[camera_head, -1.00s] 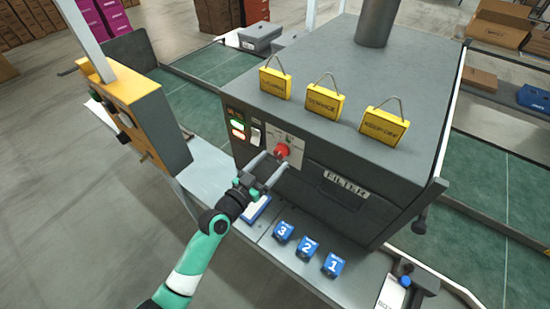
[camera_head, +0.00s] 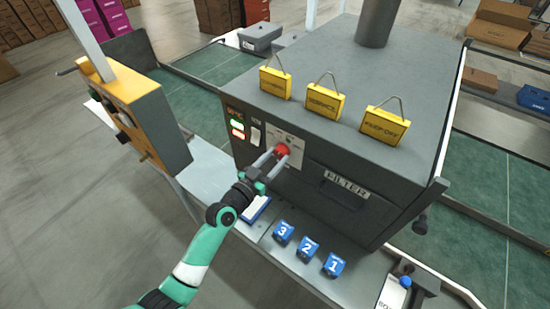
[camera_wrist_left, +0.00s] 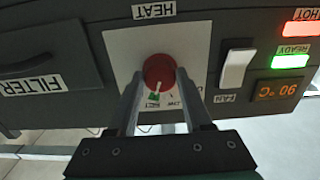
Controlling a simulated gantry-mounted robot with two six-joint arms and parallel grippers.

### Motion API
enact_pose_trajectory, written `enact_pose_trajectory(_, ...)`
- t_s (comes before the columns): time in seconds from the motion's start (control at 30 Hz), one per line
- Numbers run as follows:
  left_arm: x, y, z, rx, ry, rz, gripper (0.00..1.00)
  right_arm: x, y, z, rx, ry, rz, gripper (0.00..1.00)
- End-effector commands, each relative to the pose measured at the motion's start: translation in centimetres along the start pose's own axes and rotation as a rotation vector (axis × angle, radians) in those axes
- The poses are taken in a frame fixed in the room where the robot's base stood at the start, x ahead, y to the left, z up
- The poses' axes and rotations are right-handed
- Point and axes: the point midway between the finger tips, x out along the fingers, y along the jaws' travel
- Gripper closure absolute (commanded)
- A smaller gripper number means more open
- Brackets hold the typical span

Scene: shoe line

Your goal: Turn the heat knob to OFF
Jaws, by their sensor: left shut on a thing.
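The red heat knob (camera_head: 282,150) sits on a pale plate on the front of the dark grey machine. In the left wrist view the knob (camera_wrist_left: 159,72) lies below the HEAT label (camera_wrist_left: 154,10) in the picture, and its white pointer line aims down toward a small green mark. My left gripper (camera_head: 275,156) has its two fingers on either side of the knob and is shut on it. The fingers (camera_wrist_left: 159,85) hide part of the plate's lettering. My right gripper is not in view.
Beside the knob are a white FAN switch (camera_wrist_left: 235,70), a display reading 90 °C (camera_wrist_left: 277,89), and lit HOT and READY lamps. Yellow tags (camera_head: 325,103) stand on the machine's top. Blue numbered blocks (camera_head: 307,248) sit on the ledge below.

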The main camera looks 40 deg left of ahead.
Motion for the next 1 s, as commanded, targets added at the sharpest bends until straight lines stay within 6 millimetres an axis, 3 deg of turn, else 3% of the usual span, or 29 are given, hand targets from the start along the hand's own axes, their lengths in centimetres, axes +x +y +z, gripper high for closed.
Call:
enact_pose_trajectory(0.47, 0.0, 0.03, -0.05, -0.143, 0.001, 0.0, 1.0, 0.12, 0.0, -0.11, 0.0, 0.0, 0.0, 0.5)
enact_pose_trajectory(1.0, 0.0, 0.14, -0.18, -0.631, 0.001, 0.001, 1.0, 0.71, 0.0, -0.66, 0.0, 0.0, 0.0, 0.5)
